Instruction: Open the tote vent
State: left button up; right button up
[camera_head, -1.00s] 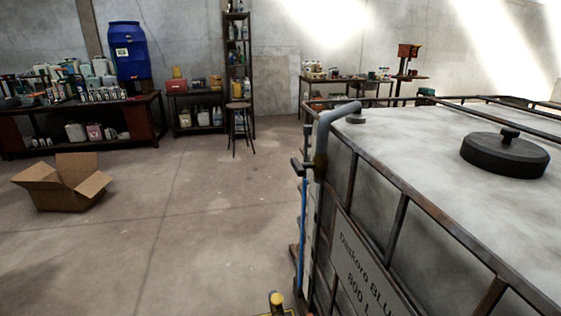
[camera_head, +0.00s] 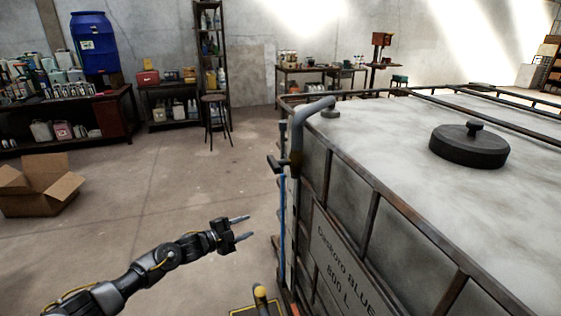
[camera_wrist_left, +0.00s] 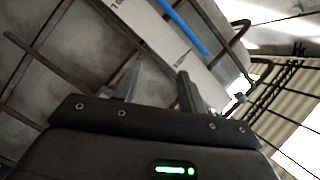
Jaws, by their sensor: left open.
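The large tote (camera_head: 400,190) is a whitish tank in a rusty bar cage at the right of the head view. A round black lid with a knob (camera_head: 470,146) sits on its top; I cannot tell whether this is the vent. The left wrist view shows the open fingers (camera_wrist_left: 158,85) facing the cage and a white scale strip. My right gripper is not in view.
A blue line (camera_head: 282,215) runs down the tote's corner beside a dark handle (camera_head: 275,163). A yellow-topped post (camera_head: 261,291) stands at the bottom. An open cardboard box (camera_head: 40,188) lies on the left floor. The floor between is clear.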

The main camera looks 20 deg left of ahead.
pick_arm(q)
notch_tip(320, 180, up, 17)
jog(key=d+m+g+h, duration=0.2)
jog(key=m+h, duration=0.2)
jog(key=m, duration=0.3)
jog(key=m+g+h+p, duration=0.1)
jog(key=m+g, duration=0.1)
jog(key=m, duration=0.2)
send_near(270, 164)
jog(key=x, duration=0.3)
jog(key=p+x, duration=0.3)
jog(key=x, duration=0.6)
jog(key=shift+s+r, duration=0.15)
jog(key=shift+r, duration=0.05)
jog(key=shift+w+d+f, duration=0.1)
jog(key=shift+w+d, duration=0.15)
jog(key=shift+d, duration=0.2)
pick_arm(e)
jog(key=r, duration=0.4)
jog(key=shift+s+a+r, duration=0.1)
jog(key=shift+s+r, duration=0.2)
pick_arm(q)
jog(key=shift+n, duration=0.3)
grip_shut()
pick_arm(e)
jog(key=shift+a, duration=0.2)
